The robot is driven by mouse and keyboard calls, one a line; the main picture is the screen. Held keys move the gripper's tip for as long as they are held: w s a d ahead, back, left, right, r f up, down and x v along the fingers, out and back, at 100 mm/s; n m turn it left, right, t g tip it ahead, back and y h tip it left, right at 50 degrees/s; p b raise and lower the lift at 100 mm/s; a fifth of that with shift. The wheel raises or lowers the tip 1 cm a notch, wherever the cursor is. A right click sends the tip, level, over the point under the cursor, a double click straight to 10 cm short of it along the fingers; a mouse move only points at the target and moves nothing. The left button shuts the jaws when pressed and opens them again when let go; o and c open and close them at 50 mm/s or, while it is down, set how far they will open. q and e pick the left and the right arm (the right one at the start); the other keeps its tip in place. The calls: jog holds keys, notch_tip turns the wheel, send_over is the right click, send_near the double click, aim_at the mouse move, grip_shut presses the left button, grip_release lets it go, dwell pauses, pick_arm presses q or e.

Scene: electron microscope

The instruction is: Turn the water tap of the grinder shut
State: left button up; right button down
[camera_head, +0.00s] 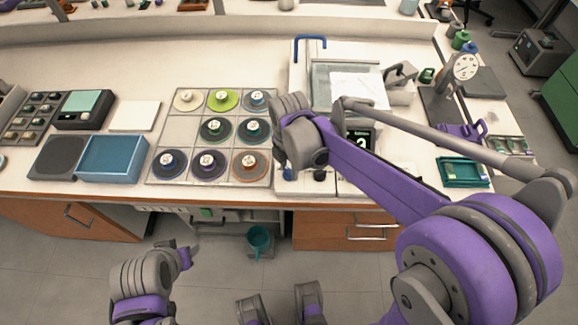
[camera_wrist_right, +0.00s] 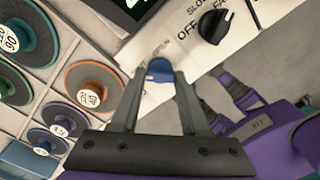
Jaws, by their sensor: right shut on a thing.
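The grinder's water tap shows in the right wrist view as a small blue knob (camera_wrist_right: 160,69) on the pale front panel (camera_wrist_right: 152,48). My right gripper (camera_wrist_right: 161,78) is shut on this knob, one finger on each side. In the head view my right wrist hangs over the left front of the grinder (camera_head: 352,185) and hides the tap and most of the fingers. A blue bent pipe (camera_head: 311,40) stands at the grinder's back. My left arm is low at the left, away from the bench; its fingers (camera_head: 190,250) are too unclear to judge.
A black OFF/SLOW/FAST dial (camera_wrist_right: 214,26) sits right of the tap. A board of round discs (camera_head: 210,88) lies just left of the grinder, with a blue tray (camera_head: 113,158) farther left. A dial gauge stand (camera_head: 465,67) and green tray (camera_head: 463,172) are at the right.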

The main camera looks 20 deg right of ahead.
aim_at(289, 171)
jog(key=shift+n, duration=0.4)
jog(key=shift+c, duration=2)
grip_release()
jog(key=shift+r, duration=0.1)
notch_tip(289, 171, up, 11)
jog(key=p, duration=0.1)
